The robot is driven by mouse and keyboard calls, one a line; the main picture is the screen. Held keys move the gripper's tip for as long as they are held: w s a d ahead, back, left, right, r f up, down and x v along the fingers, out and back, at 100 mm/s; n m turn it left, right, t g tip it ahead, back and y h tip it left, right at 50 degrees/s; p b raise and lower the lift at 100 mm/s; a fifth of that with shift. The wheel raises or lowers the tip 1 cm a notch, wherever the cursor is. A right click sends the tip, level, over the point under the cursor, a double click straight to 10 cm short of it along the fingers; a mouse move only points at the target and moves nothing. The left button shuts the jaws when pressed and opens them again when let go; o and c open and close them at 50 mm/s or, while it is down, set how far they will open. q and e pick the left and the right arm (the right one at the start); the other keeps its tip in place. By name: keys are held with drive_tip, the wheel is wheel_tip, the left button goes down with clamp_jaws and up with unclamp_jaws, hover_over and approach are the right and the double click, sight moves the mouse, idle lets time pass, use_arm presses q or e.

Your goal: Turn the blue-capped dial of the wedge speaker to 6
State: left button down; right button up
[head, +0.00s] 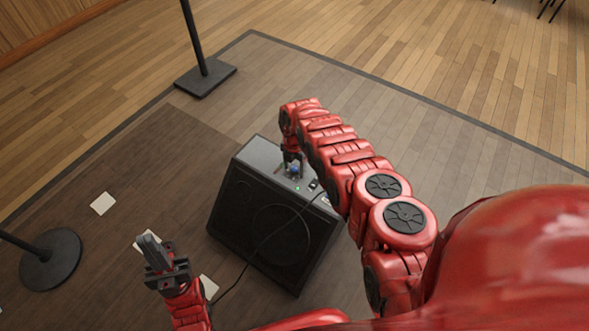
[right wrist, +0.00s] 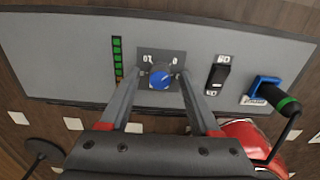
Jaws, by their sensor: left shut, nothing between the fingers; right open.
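The wedge speaker (head: 226,222) is a dark box with a grey top panel, standing on the floor mat. Its blue-capped dial (right wrist: 160,79) sits on a dark square plate with white marks in the right wrist view; I cannot tell which number it points to. In the head view the dial (head: 295,170) is a small blue spot. My right gripper (right wrist: 159,77) is open, its two fingers on either side of the dial; I cannot tell whether they touch it. My left gripper (head: 150,246) is shut and empty, left of the speaker.
A green level strip (right wrist: 118,60), a black rocker switch (right wrist: 217,74) and a blue socket with a plugged-in cable (right wrist: 268,90) flank the dial. Black stand bases (head: 206,80) and (head: 50,260) stand on the floor. White sheets (head: 103,203) lie on the mat.

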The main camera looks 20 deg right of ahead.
clamp_jaws()
idle(0.3)
drive_tip(key=shift+m, duration=0.3)
